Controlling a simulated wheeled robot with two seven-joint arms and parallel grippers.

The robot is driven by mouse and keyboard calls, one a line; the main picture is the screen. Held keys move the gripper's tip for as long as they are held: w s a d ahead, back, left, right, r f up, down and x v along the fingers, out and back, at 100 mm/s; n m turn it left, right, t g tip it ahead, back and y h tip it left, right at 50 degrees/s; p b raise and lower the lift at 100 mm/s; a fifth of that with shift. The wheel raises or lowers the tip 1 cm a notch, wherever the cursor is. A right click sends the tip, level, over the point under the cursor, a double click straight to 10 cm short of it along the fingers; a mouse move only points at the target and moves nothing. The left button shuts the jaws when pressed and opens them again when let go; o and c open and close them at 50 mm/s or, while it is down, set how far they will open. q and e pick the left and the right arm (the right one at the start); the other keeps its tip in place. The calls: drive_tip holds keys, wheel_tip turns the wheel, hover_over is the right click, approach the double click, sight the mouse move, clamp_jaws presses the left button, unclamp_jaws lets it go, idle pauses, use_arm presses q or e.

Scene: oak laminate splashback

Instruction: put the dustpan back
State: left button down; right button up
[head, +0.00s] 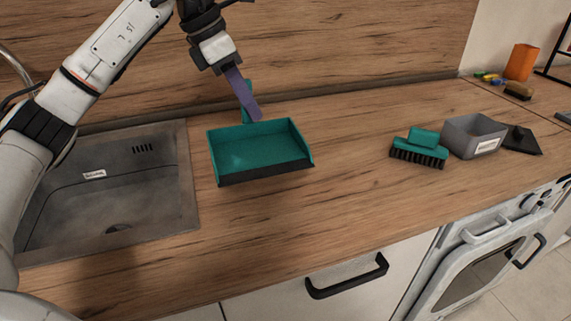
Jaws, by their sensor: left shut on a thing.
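The teal dustpan (258,153) has a dark front lip. It is over the counter just right of the sink, with its open side toward me. My left gripper (251,108) comes down from above behind the pan and is shut on its teal handle, which is partly hidden by a purple-grey finger. I cannot tell whether the pan touches the counter. My right gripper is not in view.
A sink (185,190) lies to the left. On the right stand a teal brush (419,150) with dark bristles, a grey bin (466,138) and a black flat object (522,140). An orange container (521,62) stands farther back. The middle counter is clear.

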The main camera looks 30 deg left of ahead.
sight(250, 127)
use_arm(q)
wheel_tip(250, 127, down, 5)
drive_tip(key=shift+s+f, duration=0.1)
drive_tip(key=shift+s, duration=0.05)
drive_tip(key=shift+f+b, duration=0.35)
drive_tip(key=shift+f, duration=1.95)
drive_tip(key=shift+f, duration=0.1)
drive_tip(key=c, duration=1.7)
unclamp_jaws()
drive_tip(key=v, duration=1.2)
drive_tip(key=shift+p, duration=0.35)
